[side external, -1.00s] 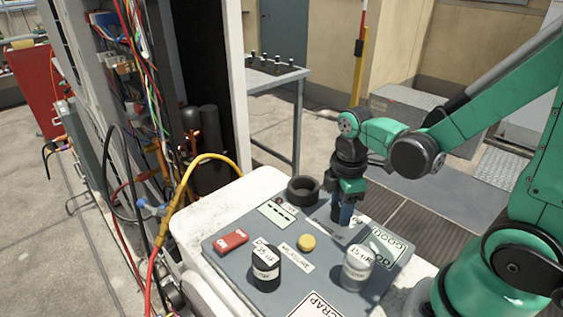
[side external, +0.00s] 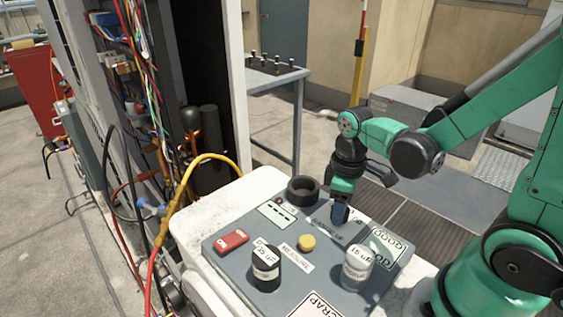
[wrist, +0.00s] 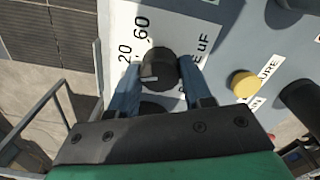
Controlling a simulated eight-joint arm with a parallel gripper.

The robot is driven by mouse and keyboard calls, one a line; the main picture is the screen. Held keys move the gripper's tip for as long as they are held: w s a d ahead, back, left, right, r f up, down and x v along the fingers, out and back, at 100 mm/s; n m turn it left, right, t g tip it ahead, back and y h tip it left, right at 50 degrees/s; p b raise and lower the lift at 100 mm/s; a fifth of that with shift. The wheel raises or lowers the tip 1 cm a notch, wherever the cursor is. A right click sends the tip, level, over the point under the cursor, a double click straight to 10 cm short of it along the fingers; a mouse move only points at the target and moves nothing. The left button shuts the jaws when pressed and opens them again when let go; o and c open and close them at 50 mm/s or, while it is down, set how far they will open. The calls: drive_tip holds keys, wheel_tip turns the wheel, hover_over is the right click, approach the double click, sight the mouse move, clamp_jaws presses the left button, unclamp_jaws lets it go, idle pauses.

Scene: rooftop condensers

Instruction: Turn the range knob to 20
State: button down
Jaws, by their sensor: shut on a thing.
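The range knob (wrist: 158,68) is black and round, with a white pointer line. It stands on a pale scale plate (wrist: 116,20) marked 20, 60 and uF. In the wrist view the line points to the left, roughly toward the side with the 20 mark (wrist: 125,55), slightly below it. My gripper (wrist: 160,72) has its blue fingers on both sides of the knob and is shut on it. In the side view my gripper (side external: 340,212) points down at the grey panel (side external: 222,255) and hides the knob.
A black ring-shaped cup (side external: 303,190) stands behind my gripper. The open condenser cabinet with cables is at left.

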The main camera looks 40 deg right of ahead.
drive_tip(key=shift+m, duration=1.5)
drive_tip(key=shift+w, duration=0.1)
drive_tip(key=shift+c, duration=1.8)
unclamp_jaws()
drive_tip(key=shift+r, duration=2.85)
drive_tip(key=a+r+t, duration=0.1)
drive_tip(key=t, duration=0.1)
drive_tip(key=w+a+r+m+t, duration=0.1)
drive_tip(key=t, duration=0.1)
drive_tip(key=w+a+r+t, duration=0.1)
drive_tip(key=r+t, duration=0.1)
drive_tip(key=t, duration=0.1)
drive_tip(key=shift+a+m, duration=0.3)
drive_tip(key=shift+a, duration=0.05)
